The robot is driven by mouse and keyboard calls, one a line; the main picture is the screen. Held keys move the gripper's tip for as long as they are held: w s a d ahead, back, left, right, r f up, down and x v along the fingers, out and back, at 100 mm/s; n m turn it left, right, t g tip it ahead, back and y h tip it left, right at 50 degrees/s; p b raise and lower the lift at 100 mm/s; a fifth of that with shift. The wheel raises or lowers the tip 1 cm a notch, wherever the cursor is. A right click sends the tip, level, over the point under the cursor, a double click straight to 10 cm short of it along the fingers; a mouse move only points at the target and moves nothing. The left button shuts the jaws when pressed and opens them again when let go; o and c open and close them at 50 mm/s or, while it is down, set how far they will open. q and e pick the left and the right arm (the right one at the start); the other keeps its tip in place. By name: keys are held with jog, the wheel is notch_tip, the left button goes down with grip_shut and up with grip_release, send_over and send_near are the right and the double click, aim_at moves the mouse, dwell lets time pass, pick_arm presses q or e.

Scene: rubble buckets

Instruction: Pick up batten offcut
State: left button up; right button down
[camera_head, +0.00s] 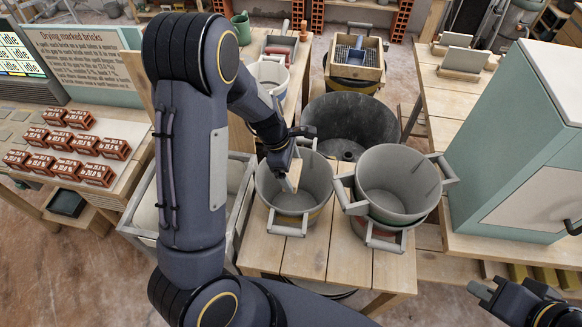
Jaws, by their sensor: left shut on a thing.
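My left arm reaches in from the left, and its gripper (294,168) points down over the mouth of the left grey bucket (311,167). It is shut on a small pale piece, the batten offcut (289,184), which shows against the bucket's inside. The arm and fingers hide part of the offcut. I cannot tell whether the offcut touches the bucket. My right gripper (482,291) is at the lower right, apart from the buckets, and its finger gap is not clear.
A second pair of stacked grey buckets (398,184) stands right of the first on the wooden table (345,262). A black tub (350,117) is behind them. A teal cabinet (513,110) stands at the right. Bricks (96,174) lie on the left bench.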

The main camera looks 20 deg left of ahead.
aim_at(291, 172)
pick_arm(q)
jog(key=shift+r, duration=0.1)
jog(key=shift+r, duration=1.9)
jog(key=shift+r, duration=0.1)
jog(key=shift+r, duration=0.6)
